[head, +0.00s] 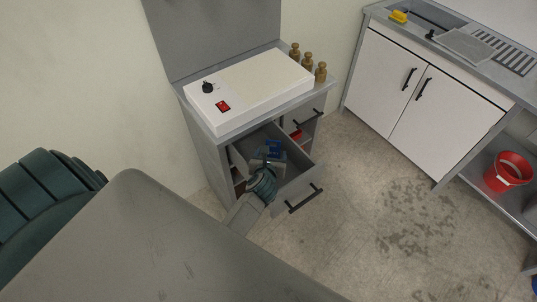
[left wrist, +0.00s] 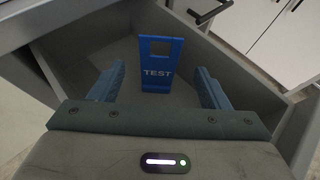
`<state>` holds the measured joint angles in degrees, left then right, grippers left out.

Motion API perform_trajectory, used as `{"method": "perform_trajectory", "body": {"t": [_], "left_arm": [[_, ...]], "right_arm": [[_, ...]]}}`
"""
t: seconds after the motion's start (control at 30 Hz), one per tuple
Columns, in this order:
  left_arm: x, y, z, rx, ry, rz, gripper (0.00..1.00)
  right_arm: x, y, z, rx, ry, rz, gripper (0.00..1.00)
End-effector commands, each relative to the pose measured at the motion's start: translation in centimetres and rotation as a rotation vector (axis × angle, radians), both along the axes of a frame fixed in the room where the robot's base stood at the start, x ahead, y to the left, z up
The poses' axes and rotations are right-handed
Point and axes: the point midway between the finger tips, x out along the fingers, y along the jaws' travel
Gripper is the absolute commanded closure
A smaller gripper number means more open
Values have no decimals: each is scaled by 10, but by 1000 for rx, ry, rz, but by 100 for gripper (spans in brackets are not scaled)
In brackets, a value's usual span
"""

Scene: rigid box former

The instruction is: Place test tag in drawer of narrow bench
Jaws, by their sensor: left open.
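The blue test tag (left wrist: 158,62), marked TEST, is inside the open drawer (left wrist: 88,45) in the left wrist view, leaning or standing near the far corner. It also shows as a small blue patch in the head view (head: 273,147). The drawer of the narrow bench is pulled out, its front panel (head: 298,190) facing the lower right. My left gripper (left wrist: 160,88) is open, its two blue fingers apart on either side of the tag and not visibly touching it. In the head view the left gripper (head: 267,163) reaches down into the drawer. My right gripper is not in view.
On the narrow bench stands a white device (head: 250,88) with a black knob and red switch. Several brass weights (head: 308,62) stand at its back right. A white cabinet with a sink (head: 425,85) stands at right, with a red bucket (head: 510,170) on a shelf. The floor between is clear.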

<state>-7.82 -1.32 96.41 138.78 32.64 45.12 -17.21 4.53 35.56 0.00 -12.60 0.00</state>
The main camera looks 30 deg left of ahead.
Motion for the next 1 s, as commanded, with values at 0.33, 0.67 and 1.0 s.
{"method": "perform_trajectory", "body": {"t": [0.33,0.67,1.0], "left_arm": [[-50,-21,25,-1,1,0,30],[-56,-23,30,0,0,1,30],[-56,-23,30,0,0,1,30]], "right_arm": [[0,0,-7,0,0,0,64],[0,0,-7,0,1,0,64],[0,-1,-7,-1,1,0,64]]}}
